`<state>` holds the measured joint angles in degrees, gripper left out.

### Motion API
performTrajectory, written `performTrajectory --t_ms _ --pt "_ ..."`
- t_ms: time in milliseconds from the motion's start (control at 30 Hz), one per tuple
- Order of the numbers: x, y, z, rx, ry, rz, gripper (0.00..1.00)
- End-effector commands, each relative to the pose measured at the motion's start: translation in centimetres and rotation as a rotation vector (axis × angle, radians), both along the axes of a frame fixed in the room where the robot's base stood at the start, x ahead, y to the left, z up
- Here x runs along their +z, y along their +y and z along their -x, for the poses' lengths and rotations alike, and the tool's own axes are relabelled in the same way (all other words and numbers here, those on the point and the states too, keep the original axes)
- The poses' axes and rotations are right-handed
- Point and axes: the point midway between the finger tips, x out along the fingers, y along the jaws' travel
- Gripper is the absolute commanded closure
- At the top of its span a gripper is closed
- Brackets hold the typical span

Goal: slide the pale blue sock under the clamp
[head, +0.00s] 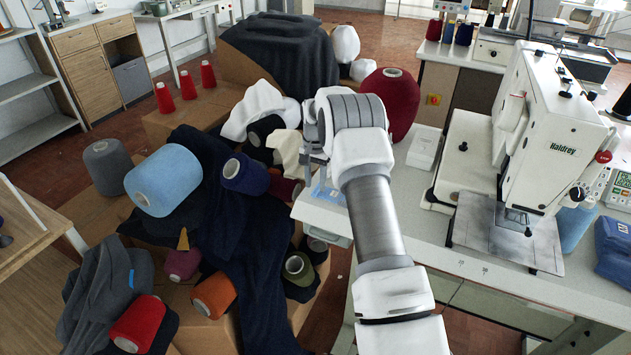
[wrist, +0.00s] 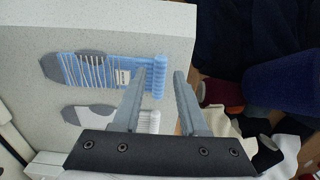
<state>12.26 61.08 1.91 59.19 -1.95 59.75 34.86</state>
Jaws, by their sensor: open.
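The pale blue sock (wrist: 95,72) lies flat on the pale worktop, with a grey toe, white stripes and a label; its ribbed cuff (wrist: 159,85) points toward the worktop's edge. In the head view only a blue bit of the sock (head: 328,195) shows beside my arm. My gripper (wrist: 161,74) is open and empty, its fingertips on either side of the cuff in the picture; I cannot tell its height above the cuff. In the head view the gripper (head: 312,172) is partly hidden by my wrist. The clamp (head: 515,215) is under the white machine's head, over a metal plate.
A grey and white sock (wrist: 90,115) lies beside the blue one, partly behind the gripper. The white sewing machine (head: 565,130) stands on the bench at right. A white box (head: 424,148) and a dark red cone (head: 395,100) are near my arm. Yarn cones and cloth crowd the left.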

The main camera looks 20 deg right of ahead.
Motion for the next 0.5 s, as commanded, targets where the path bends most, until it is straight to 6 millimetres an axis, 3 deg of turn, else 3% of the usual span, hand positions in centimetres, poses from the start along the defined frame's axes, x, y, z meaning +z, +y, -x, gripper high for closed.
performTrajectory --t_ms 500 --pt "-1.12 -0.01 0.00 0.000 0.000 0.000 0.57"
